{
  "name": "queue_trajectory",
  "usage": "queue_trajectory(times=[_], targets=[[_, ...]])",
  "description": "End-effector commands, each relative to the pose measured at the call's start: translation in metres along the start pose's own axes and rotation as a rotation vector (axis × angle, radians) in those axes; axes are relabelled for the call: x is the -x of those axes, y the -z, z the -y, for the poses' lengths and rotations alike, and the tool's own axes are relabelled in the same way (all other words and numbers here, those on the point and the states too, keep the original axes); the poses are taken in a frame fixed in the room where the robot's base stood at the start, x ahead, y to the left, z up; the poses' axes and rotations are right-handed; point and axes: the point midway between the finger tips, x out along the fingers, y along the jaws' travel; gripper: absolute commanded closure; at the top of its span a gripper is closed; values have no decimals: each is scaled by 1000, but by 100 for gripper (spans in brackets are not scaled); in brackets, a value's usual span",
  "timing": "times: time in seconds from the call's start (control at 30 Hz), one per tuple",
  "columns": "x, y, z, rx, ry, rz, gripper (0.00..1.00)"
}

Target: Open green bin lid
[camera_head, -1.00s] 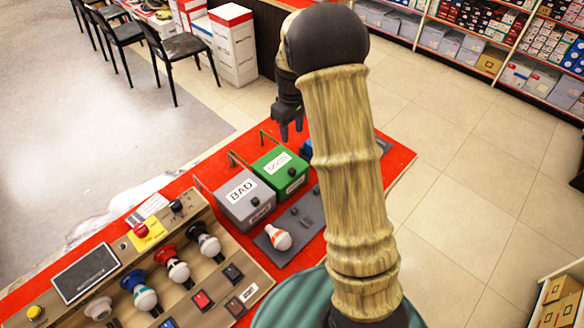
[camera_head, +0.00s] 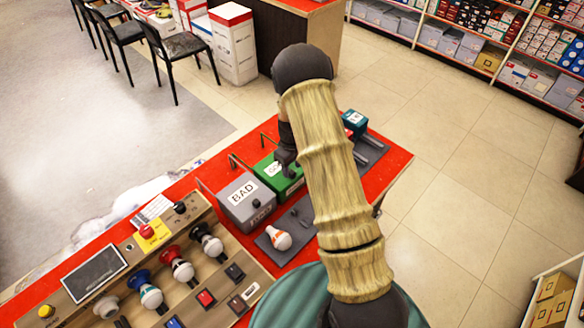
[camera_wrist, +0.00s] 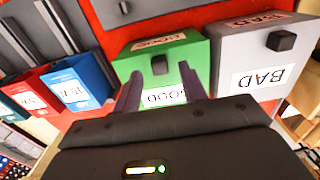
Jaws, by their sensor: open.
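The green bin (camera_head: 274,180) stands on the red table beside the grey bin, its lid shut. In the wrist view the green bin (camera_wrist: 187,64) carries a dark knob (camera_wrist: 159,64) and white "GOOD" labels. My gripper (camera_head: 287,159) is over the green bin's right part and hides some of its lid. In the wrist view my gripper (camera_wrist: 160,84) is open, its two fingers spread on either side of the knob. I cannot tell whether they touch the bin.
The grey "BAD" bin (camera_head: 241,203) stands close beside the green one. A white and orange bulb (camera_head: 279,238) lies on a grey tray in front. A bulb test panel (camera_head: 150,275) is at the left. Blue and red boxes (camera_wrist: 75,84) show in the wrist view.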

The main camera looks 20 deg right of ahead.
Motion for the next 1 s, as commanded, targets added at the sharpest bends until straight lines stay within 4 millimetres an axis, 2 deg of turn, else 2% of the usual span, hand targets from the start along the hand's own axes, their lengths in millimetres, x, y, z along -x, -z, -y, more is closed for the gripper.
queue_trajectory(times=[0.2, 0.53, 0.73, 0.77, 1.0], targets=[[-21, 0, 0, 1, 0, -1, 58], [-24, 1, 0, 1, -1, -2, 58], [-24, 0, 0, 1, -1, -2, 97], [-24, 0, 0, 1, -1, -2, 100], [-25, 1, -2, -2, -1, -2, 100]])
